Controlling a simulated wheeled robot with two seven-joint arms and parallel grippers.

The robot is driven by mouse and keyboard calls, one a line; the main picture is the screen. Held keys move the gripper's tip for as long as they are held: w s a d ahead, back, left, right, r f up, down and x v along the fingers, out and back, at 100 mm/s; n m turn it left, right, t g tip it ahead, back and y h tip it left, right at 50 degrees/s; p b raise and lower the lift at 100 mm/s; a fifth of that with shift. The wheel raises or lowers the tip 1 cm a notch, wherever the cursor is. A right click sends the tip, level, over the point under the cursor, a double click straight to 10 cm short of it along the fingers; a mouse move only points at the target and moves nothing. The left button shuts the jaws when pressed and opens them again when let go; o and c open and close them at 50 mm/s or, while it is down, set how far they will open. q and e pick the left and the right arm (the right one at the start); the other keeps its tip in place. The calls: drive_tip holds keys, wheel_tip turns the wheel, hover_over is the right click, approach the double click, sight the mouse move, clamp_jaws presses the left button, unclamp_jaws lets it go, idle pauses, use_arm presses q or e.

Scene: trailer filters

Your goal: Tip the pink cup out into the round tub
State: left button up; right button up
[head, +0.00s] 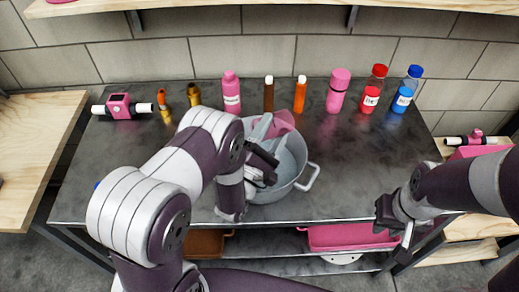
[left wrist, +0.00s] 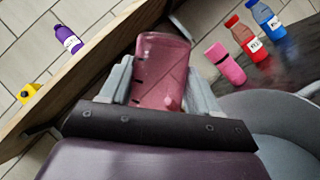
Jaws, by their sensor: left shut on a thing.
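The pink cup (head: 282,122) is see-through and sits between the fingers of my left gripper (head: 266,128), which is shut on it. It is over the far part of the round grey tub (head: 298,160) and looks tilted. In the left wrist view the cup (left wrist: 163,65) fills the space between the two grey fingers, with a small pink spot low in it. I cannot tell what it holds. The grey tub (left wrist: 270,112) shows at the right there. My left arm hides the tub's left side. My right gripper (head: 396,220) is near the table's front right, apart from the tub; its jaws are unclear.
Several bottles stand along the back of the dark table (head: 350,190), including a pink one (head: 338,92), a red one (head: 374,90) and a blue one (head: 406,90). A pink and white fitting (head: 119,106) lies at back left. A pink tray (head: 350,238) is on the shelf below.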

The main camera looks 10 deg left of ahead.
use_arm(q)
drive_tip(key=shift+a+n+y+b, duration=0.3)
drive_tip(key=shift+n+b, duration=0.2)
drive_tip(key=shift+n, duration=0.2)
drive_tip(key=shift+r, duration=0.1)
idle(0.8)
